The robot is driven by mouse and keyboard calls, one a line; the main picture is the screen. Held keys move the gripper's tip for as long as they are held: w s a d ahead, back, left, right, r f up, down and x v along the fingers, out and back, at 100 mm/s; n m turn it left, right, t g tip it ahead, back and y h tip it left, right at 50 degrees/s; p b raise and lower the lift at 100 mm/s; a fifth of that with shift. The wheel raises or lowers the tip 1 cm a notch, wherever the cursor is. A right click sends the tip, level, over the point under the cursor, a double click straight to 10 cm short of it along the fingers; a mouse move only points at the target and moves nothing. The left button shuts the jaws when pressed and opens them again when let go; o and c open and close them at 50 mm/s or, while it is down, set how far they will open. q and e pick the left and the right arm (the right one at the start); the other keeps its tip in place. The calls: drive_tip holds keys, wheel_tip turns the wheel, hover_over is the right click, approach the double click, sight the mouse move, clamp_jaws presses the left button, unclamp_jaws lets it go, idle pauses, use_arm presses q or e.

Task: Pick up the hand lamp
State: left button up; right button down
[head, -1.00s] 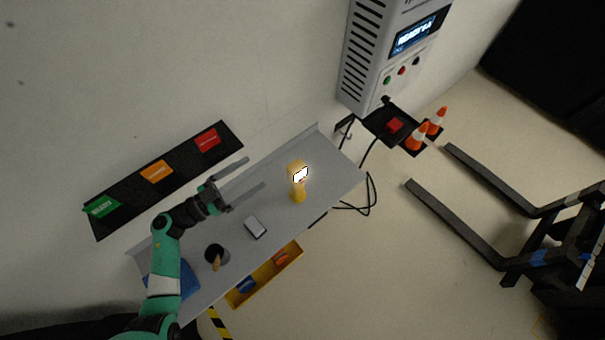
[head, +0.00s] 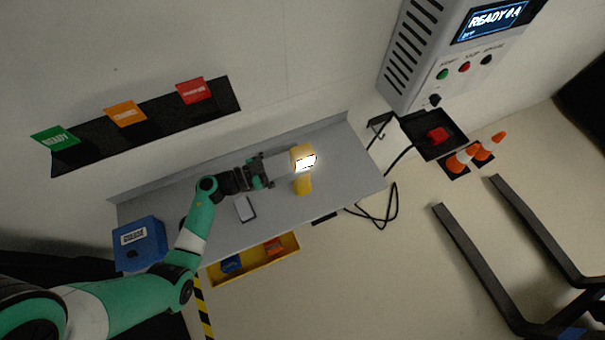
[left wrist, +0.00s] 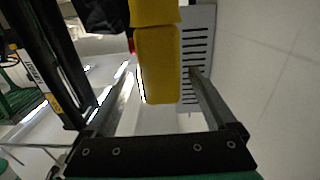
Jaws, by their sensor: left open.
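The hand lamp (head: 304,185) is yellow with a lit white face and stands on the grey cart top (head: 285,215). It also fills the upper middle of the left wrist view (left wrist: 158,65). My left gripper (head: 291,167) is open, its fingers pointing right toward the lamp. In the left wrist view the lamp appears between the two fingertips (left wrist: 162,70), with a gap on the right side. I cannot tell whether either finger touches it. My right gripper is not in view.
A pale flat device (head: 245,208) lies on the cart left of the lamp, and a blue box (head: 140,243) stands at its left end. A yellow bin (head: 253,263) hangs at the front edge. A grey cabinet (head: 420,50) and loose black cables (head: 385,213) are at the right.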

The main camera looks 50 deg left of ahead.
sight(312, 153)
use_arm(q)
drive_tip(key=shift+w+d, duration=0.15)
drive_tip(key=shift+w, duration=0.15)
drive_tip(key=b+x, duration=0.2)
drive_tip(key=x, duration=0.1)
drive_tip(key=b+x, duration=0.1)
drive_tip(key=b, duration=0.1)
drive_tip(key=shift+w+f, duration=0.25)
drive_tip(key=shift+w, duration=0.1)
drive_tip(key=shift+w+d+r, duration=0.1)
drive_tip(key=shift+w+r, duration=0.05)
drive_tip(key=shift+w, duration=0.05)
clamp_jaws()
drive_tip(key=shift+r, duration=0.1)
